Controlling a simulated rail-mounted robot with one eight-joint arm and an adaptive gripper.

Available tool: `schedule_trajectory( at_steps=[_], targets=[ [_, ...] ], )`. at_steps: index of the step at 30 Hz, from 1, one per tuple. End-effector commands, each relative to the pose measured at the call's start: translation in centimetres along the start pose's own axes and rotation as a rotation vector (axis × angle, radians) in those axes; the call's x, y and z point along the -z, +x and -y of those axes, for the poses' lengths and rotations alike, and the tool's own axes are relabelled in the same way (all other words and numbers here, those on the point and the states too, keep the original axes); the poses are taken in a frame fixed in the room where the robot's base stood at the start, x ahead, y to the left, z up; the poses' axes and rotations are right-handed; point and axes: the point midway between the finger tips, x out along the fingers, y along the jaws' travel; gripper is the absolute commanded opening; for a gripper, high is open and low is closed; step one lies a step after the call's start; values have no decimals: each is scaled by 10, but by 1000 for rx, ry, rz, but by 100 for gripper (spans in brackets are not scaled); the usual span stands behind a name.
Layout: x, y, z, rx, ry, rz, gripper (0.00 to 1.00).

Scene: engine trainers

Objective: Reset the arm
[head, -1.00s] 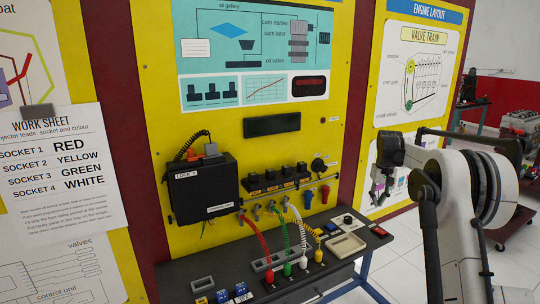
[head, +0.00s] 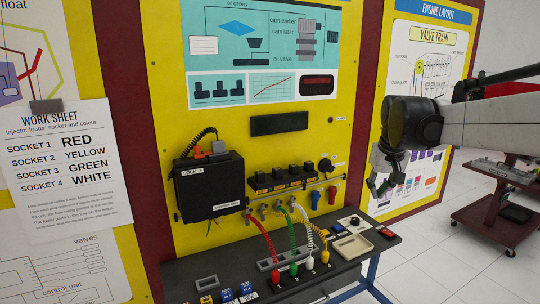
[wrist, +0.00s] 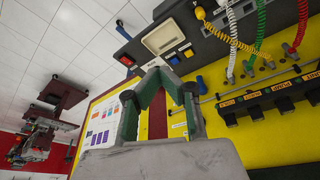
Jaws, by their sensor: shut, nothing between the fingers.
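My gripper (head: 379,188) hangs at the right in the head view, in front of the yellow panel's right side and the engine layout poster. It is shut with nothing between its fingers and touches nothing that I can see. In the wrist view my gripper (wrist: 158,73) shows as two green-grey fingers angled together. My arm stretches out to the right of the head view, roughly level.
A dark bench (head: 350,258) holds coloured leads, a beige tray (head: 350,246) and small switches. A black box (head: 210,187) and a work sheet (head: 67,170) are at the left. A red trolley (head: 497,213) stands at right, with clear floor before it.

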Motion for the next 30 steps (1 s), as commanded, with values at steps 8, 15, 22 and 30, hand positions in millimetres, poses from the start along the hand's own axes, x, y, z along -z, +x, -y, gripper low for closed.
schedule_trajectory(
  at_steps=[8, 15, 22, 30],
  targets=[
    [-76, -28, 28, 5, -7, -74, 0],
    [-144, -37, 48, 13, -11, -138, 0],
    [-212, -33, 64, 23, -15, -199, 0],
    [-285, -12, 77, 38, -18, -267, 0]
  ],
)
